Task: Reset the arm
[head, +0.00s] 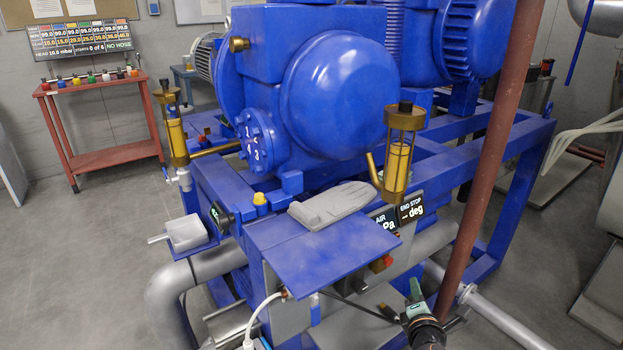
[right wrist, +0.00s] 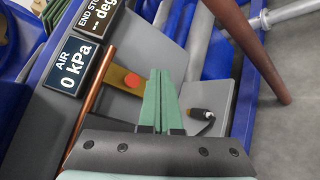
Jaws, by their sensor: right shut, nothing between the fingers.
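My right gripper (head: 415,290) is at the lower right of the head view, in front of the blue machine (head: 330,95). Its green fingers (right wrist: 158,100) are together in the right wrist view, with nothing between them. A red button (right wrist: 132,80) on a brass strip lies just left of the fingertips in that view; I cannot tell whether they touch. A copper rod (right wrist: 92,100) runs beside the strip. The displays read AIR 0 kPa (right wrist: 75,65) and END STOP – deg (right wrist: 98,15). No separate arm on the machine is clearly identifiable. My left gripper is not visible.
A grey glove (head: 330,205) lies on the blue shelf (head: 320,255). A reddish-brown post (head: 487,160) rises close to my right gripper. Pipes (head: 500,325) run low nearby. A red cart (head: 100,110) stands far left, with open floor (head: 70,260) before it.

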